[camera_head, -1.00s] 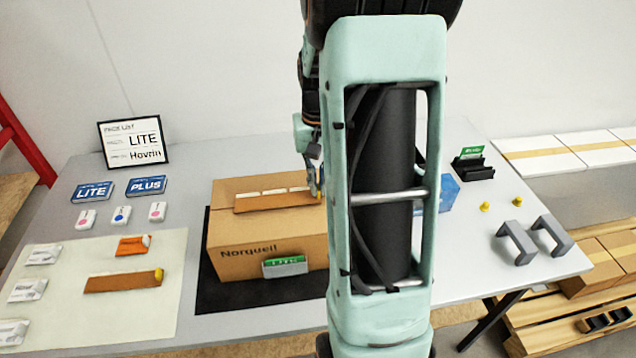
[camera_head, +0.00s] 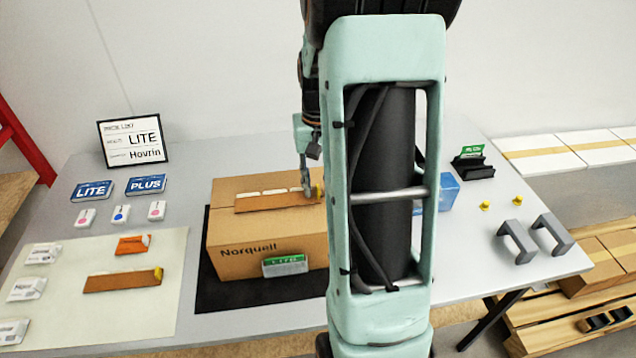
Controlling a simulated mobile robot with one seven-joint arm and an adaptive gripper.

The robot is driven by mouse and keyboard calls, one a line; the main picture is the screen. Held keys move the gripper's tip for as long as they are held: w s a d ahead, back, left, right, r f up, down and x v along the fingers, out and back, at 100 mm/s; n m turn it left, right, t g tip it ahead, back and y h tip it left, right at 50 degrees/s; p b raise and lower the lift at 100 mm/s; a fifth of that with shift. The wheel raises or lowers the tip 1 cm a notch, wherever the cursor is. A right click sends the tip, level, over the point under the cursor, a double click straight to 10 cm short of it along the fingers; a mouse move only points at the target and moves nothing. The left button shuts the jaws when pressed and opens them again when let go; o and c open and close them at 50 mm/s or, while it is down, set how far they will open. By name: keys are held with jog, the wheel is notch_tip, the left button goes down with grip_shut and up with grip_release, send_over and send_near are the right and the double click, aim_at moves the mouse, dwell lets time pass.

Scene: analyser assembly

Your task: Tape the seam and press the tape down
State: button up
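A closed cardboard box (camera_head: 287,237) marked "Norquell" stands on a black mat (camera_head: 228,294) at the middle of the table. A brown tape strip (camera_head: 262,204) with white patches along its back edge and a yellow end at the right lies on the box top. My gripper (camera_head: 306,189) points down at the strip's right end, beside the yellow end. It is small here, and I cannot tell whether its fingers are closed or touch the strip. My arm hides the right part of the box.
A similar brown strip (camera_head: 122,281) and a shorter orange piece (camera_head: 133,245) lie on a pale mat (camera_head: 158,315) at left, with several white packets. A green-labelled card (camera_head: 285,264) is at the box front. Two grey handles (camera_head: 517,243) stand at right.

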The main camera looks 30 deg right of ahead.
jog(key=shift+r, duration=0.1)
jog(key=shift+r+p, duration=2.65)
jog(key=shift+r, duration=0.8)
